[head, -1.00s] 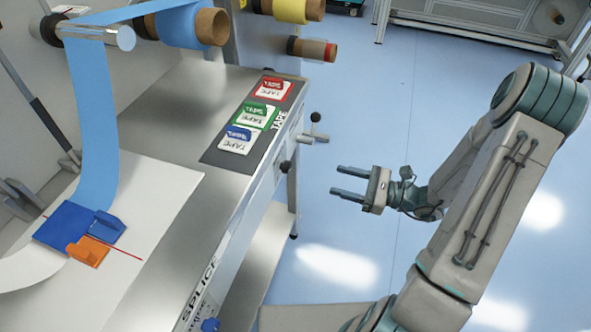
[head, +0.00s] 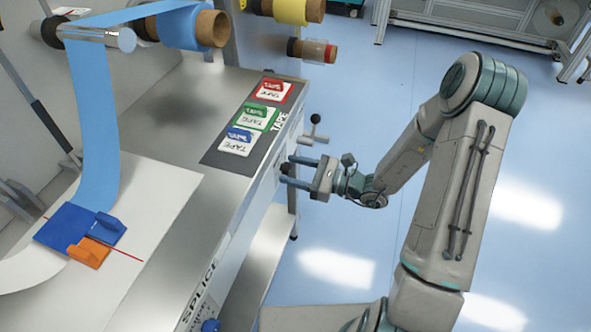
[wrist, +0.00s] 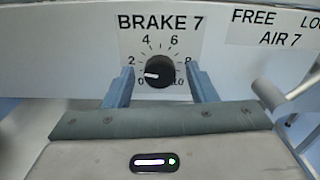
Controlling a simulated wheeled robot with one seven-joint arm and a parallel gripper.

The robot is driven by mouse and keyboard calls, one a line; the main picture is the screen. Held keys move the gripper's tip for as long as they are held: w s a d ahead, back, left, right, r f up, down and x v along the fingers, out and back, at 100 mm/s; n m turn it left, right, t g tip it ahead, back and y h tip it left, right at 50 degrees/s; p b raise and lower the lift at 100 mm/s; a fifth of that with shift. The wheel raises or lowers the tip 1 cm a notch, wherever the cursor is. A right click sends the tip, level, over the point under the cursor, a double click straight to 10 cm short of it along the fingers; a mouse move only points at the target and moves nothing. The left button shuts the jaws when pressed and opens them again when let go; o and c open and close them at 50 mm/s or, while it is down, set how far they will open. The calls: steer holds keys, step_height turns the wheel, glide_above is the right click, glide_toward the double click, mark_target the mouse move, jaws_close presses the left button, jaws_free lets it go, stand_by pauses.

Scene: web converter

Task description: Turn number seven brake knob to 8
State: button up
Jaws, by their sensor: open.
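The black brake knob (wrist: 159,73) is under the "BRAKE 7" label on a white panel in the wrist view. Its white pointer faces left, between the 0 and 2 marks. The 8 mark (wrist: 188,61) is at the right of the dial, partly covered by a finger. My gripper (wrist: 160,69) is open, with one blue finger on each side of the knob and a visible gap to it. In the head view my gripper (head: 287,170) is at the side of the machine table, with the knob (head: 286,168) between its fingertips.
A lever handle (head: 313,138) sticks out just beyond my gripper; its grey end (wrist: 301,82) shows at the right in the wrist view, below the "AIR 7" label. Tape pads (head: 236,142) lie on the metal table top (head: 180,130). Open blue floor is at the right.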

steer(key=c, duration=1)
